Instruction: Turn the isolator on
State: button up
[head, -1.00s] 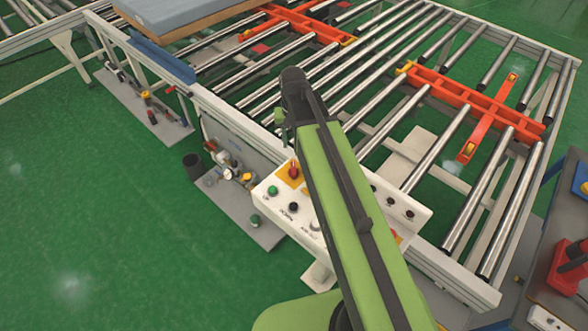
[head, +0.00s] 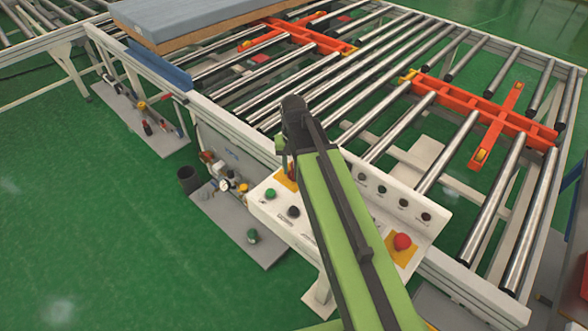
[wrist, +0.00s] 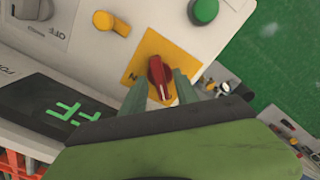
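The isolator is a red rotary knob (wrist: 158,70) on a yellow plate (wrist: 172,50) in the wrist view. In the head view only a corner of its yellow plate (head: 284,180) shows beside my arm, and the knob is hidden. My gripper (wrist: 161,82) is open, with one finger on each side of the knob. The fingers look close to it, but I cannot tell if they touch it. The knob's pale pointer line points toward my gripper's palm. A dark display (wrist: 58,112) with green characters, partly cut off, is at the lower left.
Green floor is clear at left.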

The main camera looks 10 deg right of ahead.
grip_shut()
jog(key=shift+m, duration=0.4)
jog(key=m, duration=1.3)
jog(key=shift+m, duration=2)
jog(key=shift+o, duration=0.3)
grip_release()
